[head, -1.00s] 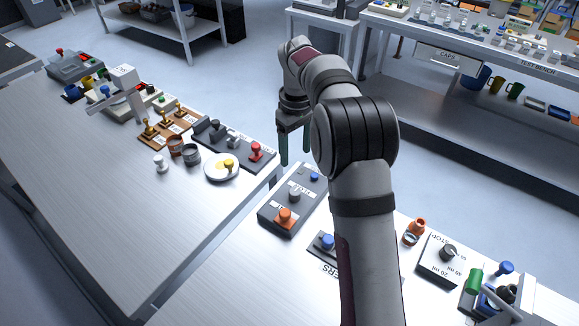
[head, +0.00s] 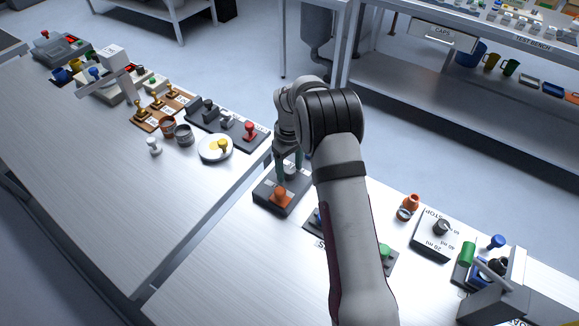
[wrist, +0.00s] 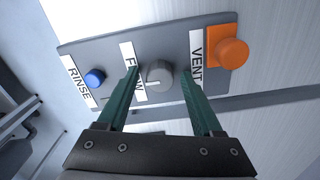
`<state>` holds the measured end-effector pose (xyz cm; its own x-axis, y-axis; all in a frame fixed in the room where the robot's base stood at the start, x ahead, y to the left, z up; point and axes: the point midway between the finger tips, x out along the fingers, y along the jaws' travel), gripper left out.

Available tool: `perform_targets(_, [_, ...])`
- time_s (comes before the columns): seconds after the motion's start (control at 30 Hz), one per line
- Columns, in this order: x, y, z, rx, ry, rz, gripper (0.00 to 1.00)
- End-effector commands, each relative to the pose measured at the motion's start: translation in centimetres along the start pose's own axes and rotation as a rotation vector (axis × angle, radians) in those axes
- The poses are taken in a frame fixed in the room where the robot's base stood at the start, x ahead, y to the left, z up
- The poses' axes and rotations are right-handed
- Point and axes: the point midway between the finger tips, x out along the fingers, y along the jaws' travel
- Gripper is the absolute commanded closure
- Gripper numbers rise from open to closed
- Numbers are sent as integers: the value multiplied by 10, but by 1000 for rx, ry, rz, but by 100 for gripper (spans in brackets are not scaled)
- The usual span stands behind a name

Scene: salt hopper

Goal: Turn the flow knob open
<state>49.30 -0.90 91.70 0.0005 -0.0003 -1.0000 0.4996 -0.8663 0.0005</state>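The flow knob (wrist: 159,75) is a grey round knob with a pale pointer line, on a dark panel (wrist: 110,58) beside a label partly covered by a finger and reading as FLOW. My gripper (wrist: 160,71) is open, with one green finger on each side of the knob in the wrist view. Gaps show between the knob and both fingers, and I cannot tell how far the tips are above the panel. In the head view, my gripper (head: 288,162) is over the panel (head: 291,205), and the knob is partly hidden behind the fingers.
On the same panel, a blue RINSE button (wrist: 94,77) and an orange VENT button (wrist: 232,53) flank the knob. A white plate (head: 213,149) and a red-topped button (head: 250,130) stand on the neighbouring table. A gap separates the two tables.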

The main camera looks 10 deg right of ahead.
Motion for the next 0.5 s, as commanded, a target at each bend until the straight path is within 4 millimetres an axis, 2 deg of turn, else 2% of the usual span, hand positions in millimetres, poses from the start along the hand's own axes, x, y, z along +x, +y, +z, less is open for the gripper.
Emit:
perform_targets(0.03, [0,0,0,0,0,0,43])
perform_targets(0.07, [0,0,0,0,0,0,49])
perform_targets(0.33, [0,0,0,0,0,0,97])
perform_targets(0.37, [0,0,0,0,0,0,100])
perform_targets(0.5, [0,0,0,1,0,0,100])
